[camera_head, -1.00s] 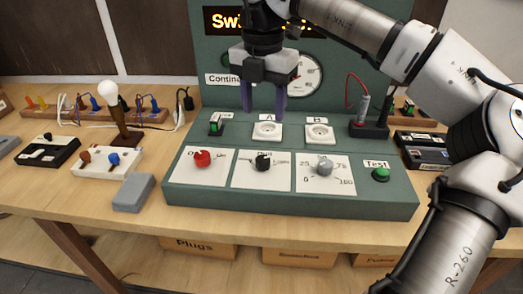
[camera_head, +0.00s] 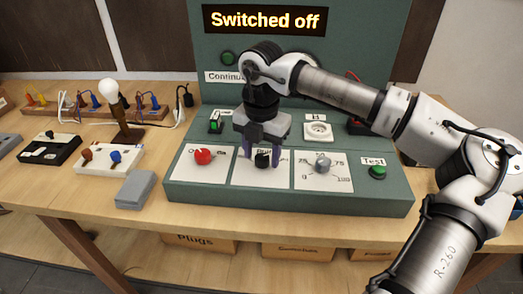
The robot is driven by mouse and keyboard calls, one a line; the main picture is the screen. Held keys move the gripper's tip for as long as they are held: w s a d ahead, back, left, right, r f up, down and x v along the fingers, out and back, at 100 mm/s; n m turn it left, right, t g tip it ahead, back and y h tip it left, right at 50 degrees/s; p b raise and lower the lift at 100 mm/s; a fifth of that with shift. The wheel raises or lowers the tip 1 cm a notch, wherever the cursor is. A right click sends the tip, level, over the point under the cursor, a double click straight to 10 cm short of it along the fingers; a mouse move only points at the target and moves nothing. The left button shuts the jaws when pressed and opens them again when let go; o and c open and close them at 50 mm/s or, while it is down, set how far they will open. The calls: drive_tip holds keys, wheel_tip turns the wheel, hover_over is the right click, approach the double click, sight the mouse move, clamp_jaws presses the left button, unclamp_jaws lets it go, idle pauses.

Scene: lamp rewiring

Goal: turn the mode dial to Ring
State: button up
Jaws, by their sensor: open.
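The mode dial is a black knob (camera_head: 262,159) on the middle white card (camera_head: 250,181) of the green test panel (camera_head: 390,202). My gripper (camera_head: 262,164) is over this card, pointing down, with its purple fingers on either side of the black knob. The fingers are open, and I cannot tell whether they touch the knob. The gripper body hides the upper part of the card, so its labels are mostly covered and the dial's setting cannot be read.
A red knob (camera_head: 203,156) is left of the dial and a grey knob (camera_head: 323,162) right. A green Test button (camera_head: 377,172) is further right. The display (camera_head: 265,20) reads "Switched off". A grey block (camera_head: 135,190) and a lamp bulb (camera_head: 109,91) stand left.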

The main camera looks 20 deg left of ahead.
drive_tip(key=shift+c, duration=0.4)
drive_tip(key=c, duration=0.9)
